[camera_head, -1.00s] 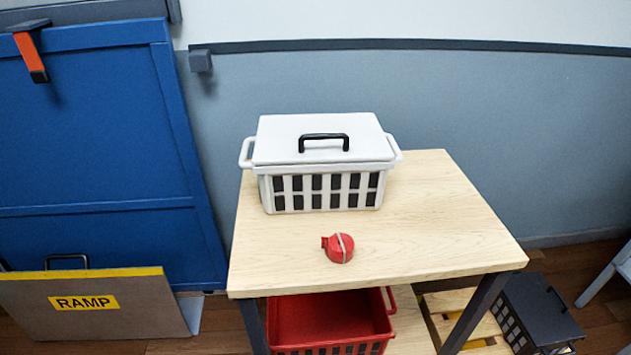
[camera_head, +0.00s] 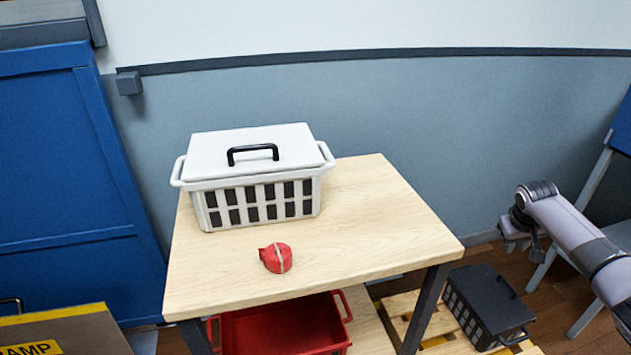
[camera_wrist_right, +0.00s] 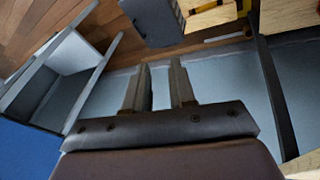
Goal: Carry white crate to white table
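The white crate (camera_head: 245,205) has a white lid with a black handle and dark slots in its side. It sits upright at the back left of a light wood table (camera_head: 370,225) with dark legs. My right gripper (camera_head: 515,236) is off to the right of the table, apart from the crate. In the right wrist view its two fingers (camera_wrist_right: 160,88) stand apart with nothing between them. My left gripper is not in view. I cannot pick out a white table in these frames.
A red strap roll (camera_head: 275,258) lies in front of the crate. A red crate (camera_head: 285,328) is under the table. A dark crate (camera_head: 488,305) stands on a wooden pallet at the lower right. A blue panel (camera_head: 70,180) and a ramp board (camera_head: 75,335) are left.

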